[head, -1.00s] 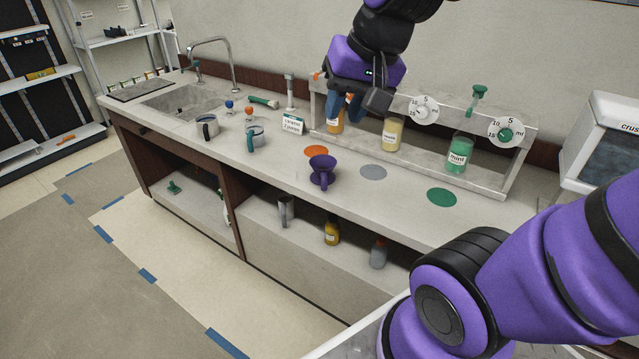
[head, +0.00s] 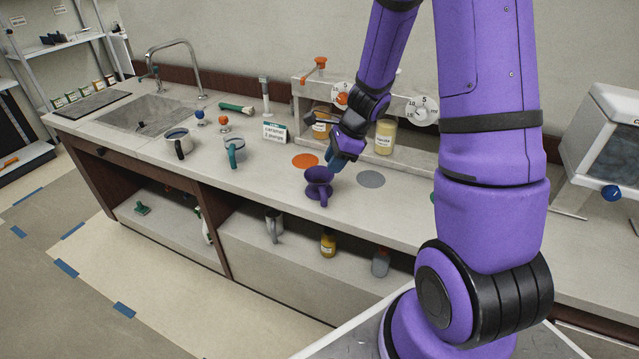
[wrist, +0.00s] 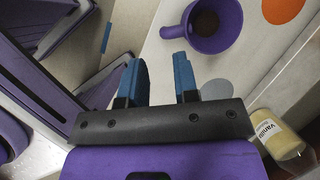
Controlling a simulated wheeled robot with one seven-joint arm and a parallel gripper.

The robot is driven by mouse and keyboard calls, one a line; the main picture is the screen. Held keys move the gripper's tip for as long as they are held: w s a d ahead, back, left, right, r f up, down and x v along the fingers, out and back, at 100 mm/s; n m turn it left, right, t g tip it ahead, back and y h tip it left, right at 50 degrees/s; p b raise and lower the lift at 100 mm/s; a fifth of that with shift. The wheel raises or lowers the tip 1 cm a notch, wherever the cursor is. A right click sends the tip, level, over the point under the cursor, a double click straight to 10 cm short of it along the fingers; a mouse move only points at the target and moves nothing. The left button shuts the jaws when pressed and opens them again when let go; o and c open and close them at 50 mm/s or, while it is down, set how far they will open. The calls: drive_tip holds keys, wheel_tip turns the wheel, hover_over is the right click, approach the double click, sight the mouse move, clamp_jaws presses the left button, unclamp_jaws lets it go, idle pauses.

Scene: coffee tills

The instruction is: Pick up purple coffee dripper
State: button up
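The purple coffee dripper (head: 318,184) stands upright on the counter near its front edge, just in front of the orange disc. In the wrist view the dripper (wrist: 213,27) is seen from above, with its handle pointing left and a dark inside. My gripper (head: 333,165) is just above and behind the dripper in the head view. In the wrist view the two blue fingers of my gripper (wrist: 160,65) stand apart with nothing between them, and the dripper lies beyond their tips. The fingers look clear of the dripper in the wrist view.
An orange disc (head: 305,161) and a grey disc (head: 371,179) lie beside the dripper. Syrup bottles such as the vanilla one (head: 384,137) stand in a rack behind. Mugs, including a teal-handled one (head: 234,150), stand left. The counter (head: 270,184) is clear between mugs and dripper.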

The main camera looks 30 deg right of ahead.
sight(324, 198)
drive_tip(key=shift+w+a+f+m, duration=0.25)
drive_tip(key=shift+w+f+m, duration=0.1)
drive_tip(key=shift+f, duration=1.95)
drive_tip(key=shift+w+a+f+m, duration=0.3)
drive_tip(key=shift+w+f, duration=0.1)
drive_tip(key=shift+f, duration=1.95)
drive_tip(key=shift+w+a+f+m, duration=0.25)
drive_tip(key=shift+w+f+m, duration=0.1)
drive_tip(key=shift+f, duration=1.95)
clamp_jaws()
